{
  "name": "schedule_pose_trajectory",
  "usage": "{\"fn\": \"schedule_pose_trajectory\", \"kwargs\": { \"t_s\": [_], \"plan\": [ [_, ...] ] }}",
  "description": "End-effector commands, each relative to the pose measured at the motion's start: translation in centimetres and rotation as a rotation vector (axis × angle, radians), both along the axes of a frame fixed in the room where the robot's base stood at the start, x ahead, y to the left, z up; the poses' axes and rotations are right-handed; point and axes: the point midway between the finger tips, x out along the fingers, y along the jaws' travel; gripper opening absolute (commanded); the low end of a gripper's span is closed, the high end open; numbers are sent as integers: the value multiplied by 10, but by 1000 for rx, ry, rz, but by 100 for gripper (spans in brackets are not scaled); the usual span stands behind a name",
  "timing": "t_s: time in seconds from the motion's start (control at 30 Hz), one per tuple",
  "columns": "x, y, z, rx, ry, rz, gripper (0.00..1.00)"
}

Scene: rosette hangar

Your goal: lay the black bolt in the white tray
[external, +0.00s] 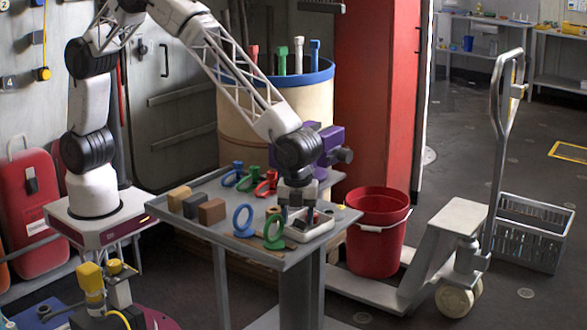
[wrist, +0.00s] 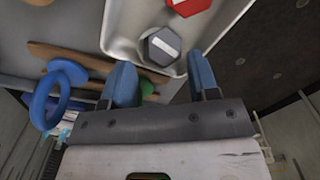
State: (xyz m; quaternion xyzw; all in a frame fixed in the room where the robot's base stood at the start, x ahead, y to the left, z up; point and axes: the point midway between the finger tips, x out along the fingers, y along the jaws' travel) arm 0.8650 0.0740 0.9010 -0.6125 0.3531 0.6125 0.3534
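The white tray (external: 312,235) is on the grey table under my gripper (external: 297,201). In the wrist view, the tray (wrist: 118,24) fills the upper middle. The black bolt (wrist: 160,47) shows there as a dark hexagonal head with a pale stripe, and appears to be inside the tray near its edge. The two blue fingertips of my gripper (wrist: 160,66) are wide apart, one on each side of the bolt's near end, with visible gaps to its head. The bolt's shank is hidden. In the external view my gripper covers part of the tray.
A red bolt (wrist: 189,5) is also in the tray. Blue (external: 243,220) and green (external: 273,232) rings stand at the table's front, beside wooden blocks (external: 211,211). More coloured pieces stand behind. A red bucket (external: 376,250) is right of the table.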

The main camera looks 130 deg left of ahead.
Motion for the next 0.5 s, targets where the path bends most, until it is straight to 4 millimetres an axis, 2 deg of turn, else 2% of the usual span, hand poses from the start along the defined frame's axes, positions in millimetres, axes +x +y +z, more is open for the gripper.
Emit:
{"fn": "schedule_pose_trajectory", "kwargs": {
  "t_s": [0.33,0.5],
  "plan": [
    [0,0,1,0,0,0,59],
    [0,0,8,0,-1,0,59]
  ]
}}
